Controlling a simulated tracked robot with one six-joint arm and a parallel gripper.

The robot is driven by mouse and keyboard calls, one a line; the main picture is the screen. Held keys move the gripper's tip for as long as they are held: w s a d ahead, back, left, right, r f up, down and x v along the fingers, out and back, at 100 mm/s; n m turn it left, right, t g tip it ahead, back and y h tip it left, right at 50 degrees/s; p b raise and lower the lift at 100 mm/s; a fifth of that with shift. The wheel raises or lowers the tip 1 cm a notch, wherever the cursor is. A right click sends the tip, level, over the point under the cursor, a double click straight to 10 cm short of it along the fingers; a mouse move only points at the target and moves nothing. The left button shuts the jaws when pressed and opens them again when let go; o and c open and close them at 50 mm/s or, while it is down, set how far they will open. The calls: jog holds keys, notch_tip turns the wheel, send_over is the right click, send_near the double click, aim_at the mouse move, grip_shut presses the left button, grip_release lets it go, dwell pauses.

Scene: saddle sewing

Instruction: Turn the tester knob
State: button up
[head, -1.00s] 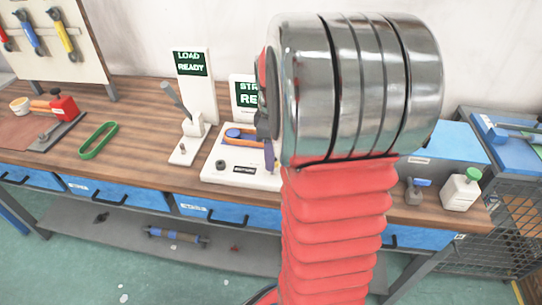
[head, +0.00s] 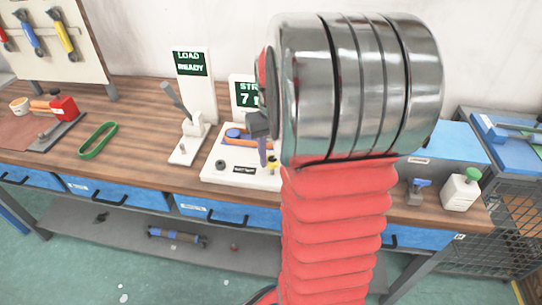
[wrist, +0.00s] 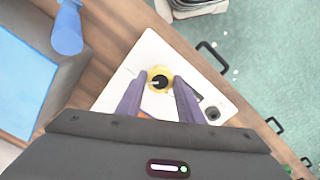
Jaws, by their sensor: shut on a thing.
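The tester is a white panel (head: 212,178) on the bench with an upright screen (head: 243,93) that reads "STR" and "7" before my arm cuts it off. Its yellow knob with a dark centre (wrist: 160,81) shows in the wrist view, and a small yellow part of it (head: 273,165) shows in the head view. My gripper (wrist: 159,86) has its two purple fingers on either side of the knob, shut on it. In the head view my gripper (head: 262,158) is over the panel, partly hidden by my arm. An orange strap and blue part (head: 236,136) lie on the panel.
A lever press with a "LOAD READY" sign (head: 191,62) stands left of the tester. A green loop (head: 97,140) lies further left. A white bottle with a green cap (head: 461,189) stands at the right end. Blue drawers (head: 226,212) run below the bench top.

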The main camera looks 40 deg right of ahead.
jog(key=shift+s+m, duration=0.15)
jog(key=shift+m, duration=0.85)
jog(key=o, duration=1.1)
jog(key=shift+c, duration=0.2)
jog(key=shift+r, duration=0.1)
notch_tip(320, 180, up, 14)
jog(key=shift+f, duration=0.25)
